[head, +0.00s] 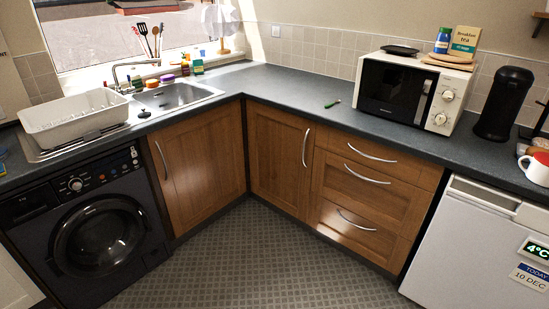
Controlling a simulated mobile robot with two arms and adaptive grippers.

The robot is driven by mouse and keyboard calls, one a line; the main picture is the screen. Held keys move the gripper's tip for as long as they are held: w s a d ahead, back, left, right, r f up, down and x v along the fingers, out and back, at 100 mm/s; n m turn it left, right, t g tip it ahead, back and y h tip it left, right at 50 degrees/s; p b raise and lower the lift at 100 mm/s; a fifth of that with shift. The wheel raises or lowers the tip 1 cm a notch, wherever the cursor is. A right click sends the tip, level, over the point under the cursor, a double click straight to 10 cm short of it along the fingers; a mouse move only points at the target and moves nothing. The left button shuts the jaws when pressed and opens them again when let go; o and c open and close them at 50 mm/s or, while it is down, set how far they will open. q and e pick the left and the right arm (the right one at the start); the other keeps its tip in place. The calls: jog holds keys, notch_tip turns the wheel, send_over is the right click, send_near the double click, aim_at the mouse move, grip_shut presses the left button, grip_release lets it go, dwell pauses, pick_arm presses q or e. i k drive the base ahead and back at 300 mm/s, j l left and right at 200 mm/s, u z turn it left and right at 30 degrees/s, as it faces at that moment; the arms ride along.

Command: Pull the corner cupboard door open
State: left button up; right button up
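The corner has two wooden cupboard doors that meet near the inner corner. The left door (205,155) is under the sink side, with a curved metal handle (161,160) at its left edge. The right door (276,155) is beside the drawers, with a curved metal handle (305,147) at its upper right. Both doors look shut. I cannot tell from the picture which of them is the corner cupboard door. Neither of my grippers is in the head view.
A black washing machine (88,228) stands at the left, and a white fridge (470,245) at the right. Wooden drawers (366,187) with protruding handles adjoin the right door. The patterned floor (250,265) before the doors is clear. A dark worktop (290,100) overhangs the fronts.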

aim_at(281, 145)
jog(key=i+u, duration=0.1)
jog(key=i, duration=1.2)
